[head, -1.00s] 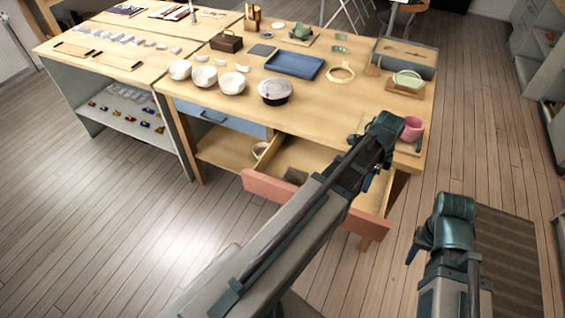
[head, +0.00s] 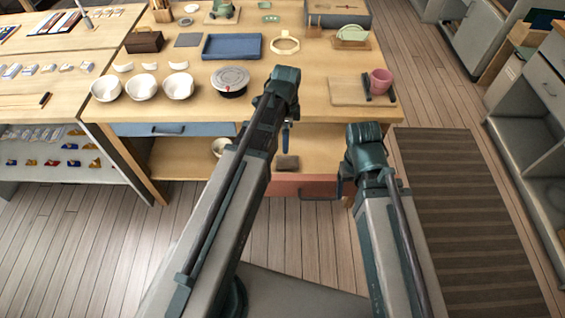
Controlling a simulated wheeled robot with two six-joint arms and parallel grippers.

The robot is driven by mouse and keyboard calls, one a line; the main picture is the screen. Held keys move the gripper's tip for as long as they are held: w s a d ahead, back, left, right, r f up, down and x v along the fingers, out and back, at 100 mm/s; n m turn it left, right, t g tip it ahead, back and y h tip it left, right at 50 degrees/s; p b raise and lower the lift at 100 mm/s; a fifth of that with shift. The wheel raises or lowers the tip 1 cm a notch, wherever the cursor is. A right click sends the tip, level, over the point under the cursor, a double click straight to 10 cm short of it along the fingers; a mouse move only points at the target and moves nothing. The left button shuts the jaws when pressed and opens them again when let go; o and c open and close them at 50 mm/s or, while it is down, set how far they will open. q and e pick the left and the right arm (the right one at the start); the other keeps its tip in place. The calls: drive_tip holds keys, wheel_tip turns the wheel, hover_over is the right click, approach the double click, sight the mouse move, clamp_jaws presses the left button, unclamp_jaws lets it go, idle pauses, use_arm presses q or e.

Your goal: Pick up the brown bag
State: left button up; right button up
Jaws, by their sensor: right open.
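A dark brown, boxy thing with a top handle (head: 145,42), the most bag-like brown thing in view, stands at the back left of the wooden table. My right gripper (head: 341,186) is low by the drawer front, partly hidden by my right arm, open, and far from the boxy brown thing. My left gripper (head: 286,136) is mostly hidden behind my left arm, above the drawer; its jaws cannot be made out.
White bowls (head: 142,88), a lidded dark bowl (head: 231,81), a blue tray (head: 232,46) and a pink cup (head: 381,80) stand on the table (head: 310,75). The pink-fronted drawer (head: 312,186) juts out. A striped mat (head: 450,210) covers floor at right, before grey cabinets.

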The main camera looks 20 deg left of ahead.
use_arm(q)
drive_tip(key=b, duration=0.7)
hover_over(287, 160)
drive_tip(key=f, duration=0.8)
drive_tip(key=shift+s+a, duration=0.1)
drive_tip(key=shift+a, duration=0.1)
drive_tip(key=shift+r, duration=0.15)
drive_tip(key=f+b, duration=0.5)
drive_tip(key=shift+d+f, duration=0.2)
drive_tip(key=shift+d, duration=0.05)
drive_tip(key=shift+r, duration=0.1)
clamp_jaws()
